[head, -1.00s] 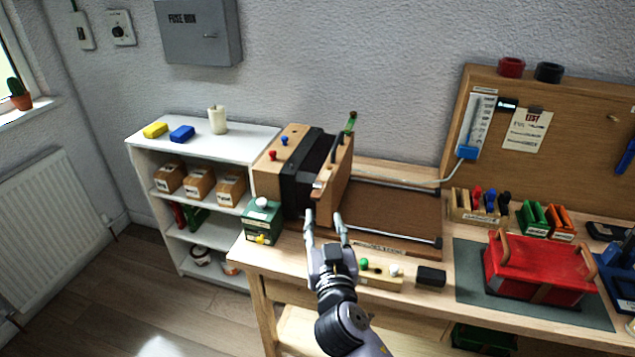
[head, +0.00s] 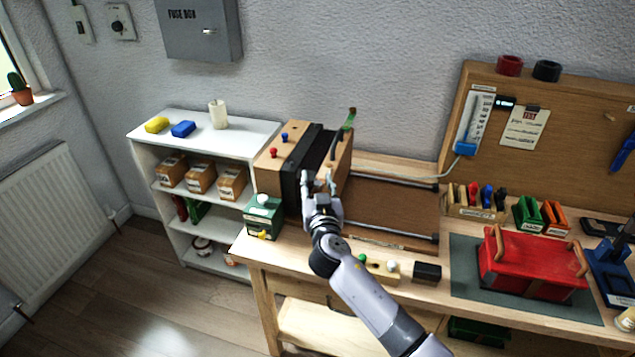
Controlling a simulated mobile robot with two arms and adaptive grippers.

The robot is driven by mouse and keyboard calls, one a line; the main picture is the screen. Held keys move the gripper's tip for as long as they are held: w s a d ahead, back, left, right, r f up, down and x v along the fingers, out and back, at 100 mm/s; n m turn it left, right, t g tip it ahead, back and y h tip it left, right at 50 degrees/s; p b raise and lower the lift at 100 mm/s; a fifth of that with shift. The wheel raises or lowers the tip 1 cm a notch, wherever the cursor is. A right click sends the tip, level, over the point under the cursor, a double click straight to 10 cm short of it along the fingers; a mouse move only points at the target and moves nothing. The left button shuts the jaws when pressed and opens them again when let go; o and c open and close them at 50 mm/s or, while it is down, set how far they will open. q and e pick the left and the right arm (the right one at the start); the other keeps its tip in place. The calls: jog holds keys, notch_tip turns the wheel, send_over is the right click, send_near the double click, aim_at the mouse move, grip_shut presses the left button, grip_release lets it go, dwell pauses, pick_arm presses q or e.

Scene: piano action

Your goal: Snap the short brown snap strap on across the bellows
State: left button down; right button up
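The bellows (head: 291,186) is a black block set between two upright wooden boards at the left end of the bench. My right gripper (head: 319,178) is in front of the bellows, close to the right wooden board (head: 342,160). Its two fingers stand apart, and I make out nothing held between them. Whether it touches the bellows or the board I cannot tell. I cannot make out the short brown strap clearly; the gripper covers part of the bellows front. My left gripper is not in view.
A green box (head: 263,218) stands just left of the bellows. A small block with coloured knobs (head: 378,268) and a black block (head: 427,273) lie near the bench front. A red toolbox (head: 530,264) sits on a grey mat at right. A white shelf (head: 240,140) stands left.

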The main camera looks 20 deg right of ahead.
jog(key=shift+c, duration=0.2)
grip_shut()
dwell(0.6)
